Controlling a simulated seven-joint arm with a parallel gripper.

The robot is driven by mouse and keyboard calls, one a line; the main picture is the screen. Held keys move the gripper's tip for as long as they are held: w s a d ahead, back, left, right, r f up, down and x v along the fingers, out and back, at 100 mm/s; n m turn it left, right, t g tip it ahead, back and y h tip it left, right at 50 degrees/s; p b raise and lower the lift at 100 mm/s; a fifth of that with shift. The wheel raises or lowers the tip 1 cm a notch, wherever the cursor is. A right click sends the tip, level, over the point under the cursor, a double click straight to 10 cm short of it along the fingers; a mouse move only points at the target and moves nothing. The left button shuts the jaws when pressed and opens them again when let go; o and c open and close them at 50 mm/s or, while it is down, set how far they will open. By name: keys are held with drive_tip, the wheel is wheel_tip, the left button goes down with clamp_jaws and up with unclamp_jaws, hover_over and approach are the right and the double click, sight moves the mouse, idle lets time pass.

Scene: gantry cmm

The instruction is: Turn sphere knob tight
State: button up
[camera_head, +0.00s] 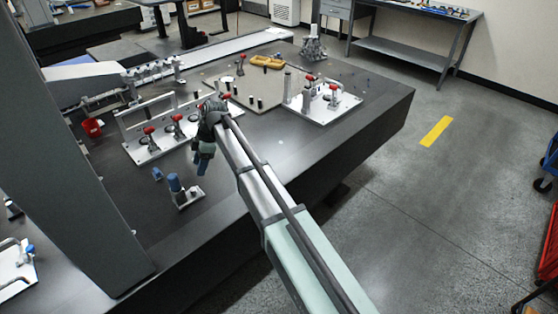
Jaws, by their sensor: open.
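My gripper (201,163) is open and points down over the dark granite table (226,196), at the end of my arm reaching in from the lower right. Just left of it and nearer the camera stands a small fixture with a blue upright part (174,183) on a pale base (188,199). A small blue piece (157,174) lies beside that fixture. The gripper looks apart from both. I cannot make out for certain which part is the sphere knob; details at the fixture are too small to tell.
A plate with red-tipped clamps (148,149) lies behind my gripper, and another clamp plate (323,104) is farther right. A red cup (92,127) stands at left. A large grey column (68,150) blocks the left side. The table's front middle is bare.

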sight(193, 189)
drive_tip(key=w+d+f+m+t, duration=0.1)
drive_tip(key=w+d+m, duration=0.1)
drive_tip(key=d, duration=0.7)
drive_tip(key=w+d+f+m+t+h, duration=0.1)
drive_tip(key=w+d+f+m+t, duration=0.1)
drive_tip(key=d, duration=0.7)
drive_tip(key=w+d+f+m+t, duration=0.2)
drive_tip(key=w+d, duration=0.1)
drive_tip(key=d, duration=0.6)
drive_tip(key=shift+w+h, duration=0.3)
drive_tip(key=shift+w, duration=0.05)
drive_tip(key=s+a+r+n+g+y, duration=0.15)
drive_tip(key=a+r, duration=0.25)
drive_tip(key=a, duration=0.9)
drive_tip(key=s+a+r+n+g+y, duration=0.15)
drive_tip(key=a+r, duration=0.25)
drive_tip(key=a, duration=0.9)
drive_tip(key=s+a+f, duration=0.1)
drive_tip(key=s+f, duration=0.1)
drive_tip(key=f, duration=0.2)
drive_tip(key=s+a+f+n+g, duration=0.1)
drive_tip(key=s+a+f, duration=0.1)
drive_tip(key=f, duration=0.2)
drive_tip(key=s+a+f+n+h, duration=0.1)
drive_tip(key=s+f, duration=0.1)
drive_tip(key=f, duration=0.2)
drive_tip(key=shift+s+a+f+g, duration=0.2)
drive_tip(key=shift+s+a+g, duration=0.15)
drive_tip(key=shift+g, duration=0.05)
drive_tip(key=shift+c, duration=0.2)
